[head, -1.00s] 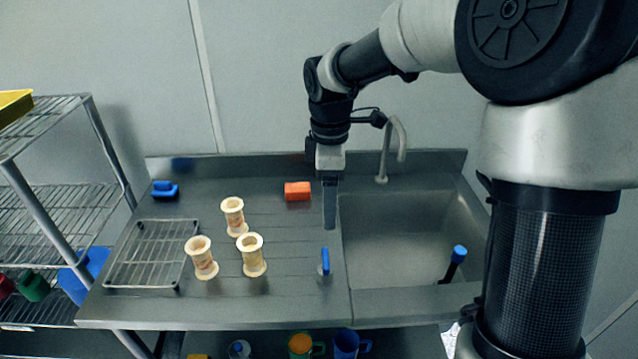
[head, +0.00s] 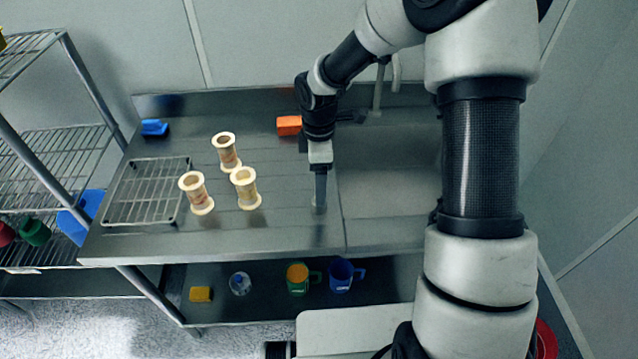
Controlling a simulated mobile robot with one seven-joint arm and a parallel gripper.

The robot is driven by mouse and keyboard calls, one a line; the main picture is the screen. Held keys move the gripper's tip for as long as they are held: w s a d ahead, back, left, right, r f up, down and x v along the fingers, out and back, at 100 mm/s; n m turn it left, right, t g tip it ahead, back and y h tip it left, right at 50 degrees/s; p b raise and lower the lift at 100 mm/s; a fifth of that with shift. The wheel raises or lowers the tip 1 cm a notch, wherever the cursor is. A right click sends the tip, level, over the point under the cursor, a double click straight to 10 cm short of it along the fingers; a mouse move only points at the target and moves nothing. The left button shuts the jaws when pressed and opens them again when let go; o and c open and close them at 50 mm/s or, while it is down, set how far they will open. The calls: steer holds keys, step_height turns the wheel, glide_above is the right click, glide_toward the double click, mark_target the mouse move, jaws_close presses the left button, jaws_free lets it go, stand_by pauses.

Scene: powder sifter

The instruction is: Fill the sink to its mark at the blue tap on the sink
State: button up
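The steel sink (head: 385,190) is set into the right side of the counter, partly hidden by my arm. Its inside looks bare grey; no water level or mark can be made out. A grey gooseneck spout (head: 378,90) stands at its back edge, partly behind my arm. My gripper (head: 319,205) points down over the counter strip just left of the sink. The blue tap handle is not visible now; my gripper covers the spot where it stood. Whether the fingers are open, shut or touching the handle cannot be told.
Three cream sifters (head: 228,152) stand left of my gripper, beside a wire rack (head: 147,192). An orange block (head: 289,125) and a blue brush (head: 155,128) lie at the back. Mugs (head: 341,275) stand on the lower shelf (head: 255,308). Wire shelving (head: 60,165) is at left.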

steer(key=shift+f, duration=1.05)
steer(key=c, duration=1)
steer(key=shift+c, duration=0.2)
